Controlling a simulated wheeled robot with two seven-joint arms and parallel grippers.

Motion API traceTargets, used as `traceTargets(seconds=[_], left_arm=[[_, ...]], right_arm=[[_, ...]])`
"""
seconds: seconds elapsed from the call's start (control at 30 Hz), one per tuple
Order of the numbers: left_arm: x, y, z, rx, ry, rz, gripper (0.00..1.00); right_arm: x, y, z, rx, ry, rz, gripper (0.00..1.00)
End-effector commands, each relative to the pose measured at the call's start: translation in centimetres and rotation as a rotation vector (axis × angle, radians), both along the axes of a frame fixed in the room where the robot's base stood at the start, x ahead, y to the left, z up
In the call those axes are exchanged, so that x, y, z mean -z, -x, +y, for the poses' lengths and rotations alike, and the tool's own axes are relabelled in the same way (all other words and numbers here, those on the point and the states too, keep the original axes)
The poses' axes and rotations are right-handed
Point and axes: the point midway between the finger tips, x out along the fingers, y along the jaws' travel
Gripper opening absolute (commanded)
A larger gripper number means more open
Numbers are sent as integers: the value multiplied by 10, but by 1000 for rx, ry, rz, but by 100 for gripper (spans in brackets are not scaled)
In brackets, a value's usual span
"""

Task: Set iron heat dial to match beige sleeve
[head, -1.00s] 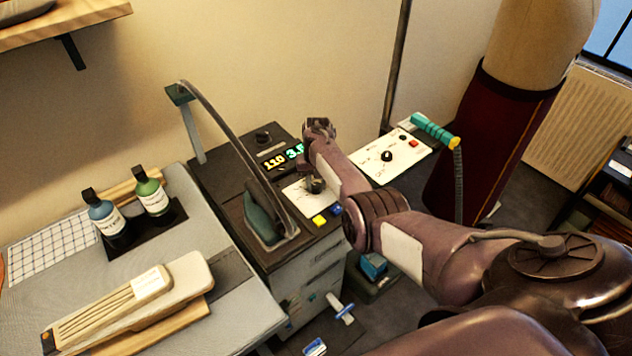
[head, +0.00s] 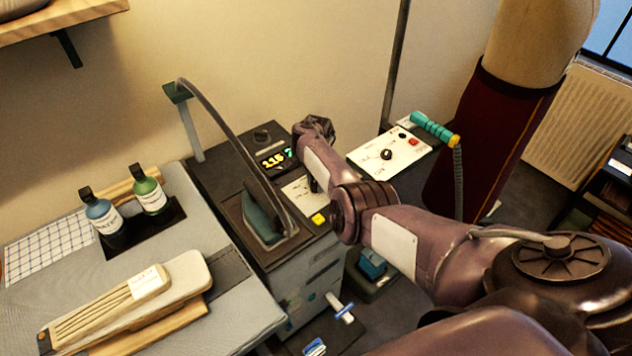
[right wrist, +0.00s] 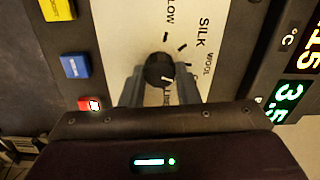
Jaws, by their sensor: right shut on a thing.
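My right gripper (head: 314,186) is over the iron station's control panel. In the right wrist view its two fingers (right wrist: 160,88) are shut on the black heat dial (right wrist: 159,68), one on each side. The dial has a white pointer mark, and labels around it include LOW, SILK and WOOL; others are partly covered. The lit display (head: 276,158) reads about 115 in yellow, with green digits beside it, 3.5 in the wrist view. A beige pleated sleeve (head: 95,310) with a white tag (head: 149,282) lies on the board at left; the tag is unreadable. My left gripper is not in view.
The teal iron (head: 262,222) stands just left of the panel, its cord arching above. Yellow (right wrist: 57,9), blue (right wrist: 75,65) and red buttons (right wrist: 90,104) line the panel. Two bottles (head: 150,194) stand on the board. A white panel (head: 375,165) with a teal handle is at right.

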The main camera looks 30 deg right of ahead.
Motion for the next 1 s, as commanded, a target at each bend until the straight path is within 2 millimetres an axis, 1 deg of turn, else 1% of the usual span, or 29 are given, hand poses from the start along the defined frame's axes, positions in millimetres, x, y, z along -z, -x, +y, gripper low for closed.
traceTargets(seconds=[0.2,0.4,0.63,1.0], left_arm=[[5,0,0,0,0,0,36],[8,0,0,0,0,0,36],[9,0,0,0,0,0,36],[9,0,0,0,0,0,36]], right_arm=[[1,0,1,160,-1,-1,6],[0,0,1,261,-1,-1,6],[0,1,0,318,0,0,6],[0,1,0,330,1,0,6]])
